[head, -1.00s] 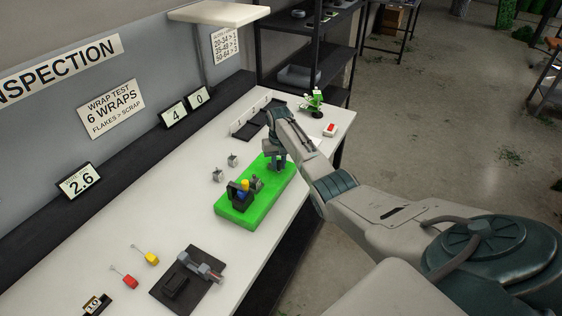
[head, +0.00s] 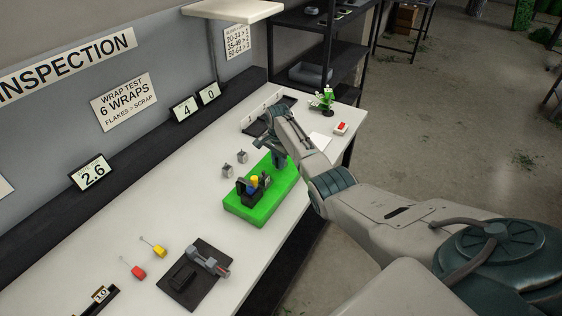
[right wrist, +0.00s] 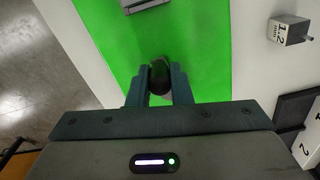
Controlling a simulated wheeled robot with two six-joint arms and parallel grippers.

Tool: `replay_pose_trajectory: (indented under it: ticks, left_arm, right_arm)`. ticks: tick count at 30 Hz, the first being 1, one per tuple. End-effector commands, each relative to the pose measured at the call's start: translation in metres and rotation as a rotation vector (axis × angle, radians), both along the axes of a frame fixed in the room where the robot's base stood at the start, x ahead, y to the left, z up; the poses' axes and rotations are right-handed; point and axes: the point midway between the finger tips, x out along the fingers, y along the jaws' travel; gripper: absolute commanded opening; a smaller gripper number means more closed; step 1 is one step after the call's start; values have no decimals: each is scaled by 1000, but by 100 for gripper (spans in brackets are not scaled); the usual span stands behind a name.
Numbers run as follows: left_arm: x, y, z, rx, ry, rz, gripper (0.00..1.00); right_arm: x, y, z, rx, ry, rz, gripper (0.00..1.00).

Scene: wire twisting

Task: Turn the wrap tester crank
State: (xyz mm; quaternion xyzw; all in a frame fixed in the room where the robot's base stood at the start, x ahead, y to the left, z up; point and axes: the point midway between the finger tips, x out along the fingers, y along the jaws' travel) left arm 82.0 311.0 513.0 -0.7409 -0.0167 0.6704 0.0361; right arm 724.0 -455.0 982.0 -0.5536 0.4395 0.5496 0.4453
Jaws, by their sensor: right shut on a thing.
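The wrap tester (head: 250,188) is a small dark device with blue and yellow parts on a bright green base (head: 245,212). My right gripper (head: 278,162) is low over the far part of the green base, beyond the device. In the right wrist view, my right gripper (right wrist: 160,92) is shut on a dark rounded crank knob (right wrist: 159,75) above the green surface. The fingers hide the knob's sides, and its link to the crank is not clear. A grey part of the tester (right wrist: 143,4) shows at the top edge. My left gripper is not in view.
Two small grey blocks (head: 234,164) stand left of the base. A dark plate with a grey tool (head: 197,278), a red tag (head: 138,272) and a yellow tag (head: 160,251) lie nearer. A green figure (head: 325,100) and a red-topped box (head: 341,128) are at the far end.

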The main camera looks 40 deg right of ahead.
Motion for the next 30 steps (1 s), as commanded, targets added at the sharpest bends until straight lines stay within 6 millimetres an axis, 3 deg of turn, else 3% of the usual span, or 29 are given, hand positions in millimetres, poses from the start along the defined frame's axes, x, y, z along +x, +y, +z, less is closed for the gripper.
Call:
replay_pose_trajectory:
  ticks: [18,30]
  left_arm:
    - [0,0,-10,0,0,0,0]
    - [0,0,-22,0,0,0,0]
  right_arm:
    - [24,6,1,0,-6,-575,0]
    - [34,4,1,-2,-5,-834,0]
